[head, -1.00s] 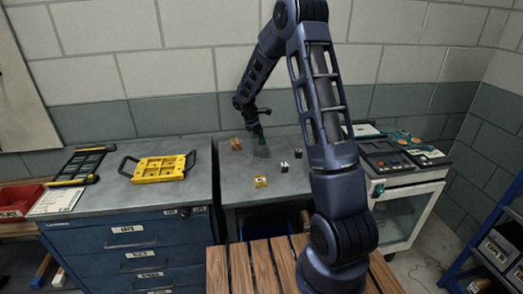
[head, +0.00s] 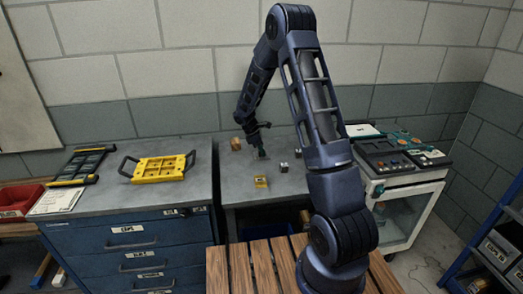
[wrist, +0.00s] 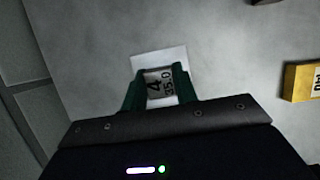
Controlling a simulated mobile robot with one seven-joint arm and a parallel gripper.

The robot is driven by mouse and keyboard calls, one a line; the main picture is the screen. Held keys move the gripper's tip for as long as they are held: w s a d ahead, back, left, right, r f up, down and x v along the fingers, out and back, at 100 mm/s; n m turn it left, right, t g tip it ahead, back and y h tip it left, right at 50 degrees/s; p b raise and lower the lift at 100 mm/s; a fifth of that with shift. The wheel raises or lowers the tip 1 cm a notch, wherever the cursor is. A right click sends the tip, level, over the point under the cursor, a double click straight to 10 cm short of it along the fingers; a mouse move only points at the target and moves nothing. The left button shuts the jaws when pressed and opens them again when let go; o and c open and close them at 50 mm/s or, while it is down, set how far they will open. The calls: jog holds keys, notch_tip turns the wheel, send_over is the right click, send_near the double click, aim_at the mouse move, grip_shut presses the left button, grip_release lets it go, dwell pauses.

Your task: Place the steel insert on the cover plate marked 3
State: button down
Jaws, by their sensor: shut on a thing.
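My gripper (head: 262,154) is low over the middle grey bench. In the wrist view its green fingers (wrist: 160,92) are shut on a small grey block (wrist: 159,84) with a label reading 4 and 35.0. I cannot tell if this block is the steel insert. A pale square (wrist: 160,59) shows behind the block; I cannot tell if it touches it. No mark 3 can be read, so I cannot pick out that cover plate. Dark plates lie on the cart (head: 392,183) at the right.
A yellow block (head: 261,182) stands nearer on the bench, also at the wrist view's right edge (wrist: 302,82). An orange block (head: 236,144) is behind left; small dark-and-white blocks (head: 284,167) are at right. A yellow frame (head: 162,168) lies on the blue cabinet.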

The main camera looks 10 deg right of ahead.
jog(key=c, duration=1.1)
grip_release()
jog(key=v, duration=1.1)
jog(key=s+d+r+m, duration=0.4)
jog(key=s+r, duration=0.3)
jog(key=r, duration=0.4)
jog(key=s+d+r+m+t+y, duration=0.2)
jog(key=s+d+r+m, duration=0.25)
jog(key=s+r, duration=0.45)
jog(key=shift+s+d+r+m+t+y, duration=0.6)
jog(key=shift+s+m, duration=1)
jog(key=shift+s, duration=2.4)
jog(key=shift+s+d+r+m+t+y, duration=0.2)
jog(key=shift+s+d+m, duration=1.05)
jog(key=shift+s, duration=2.8)
jog(key=shift+s+d+r+m+t+y, duration=0.35)
jog(key=shift+s+m, duration=1.55)
jog(key=shift+s, duration=2.1)
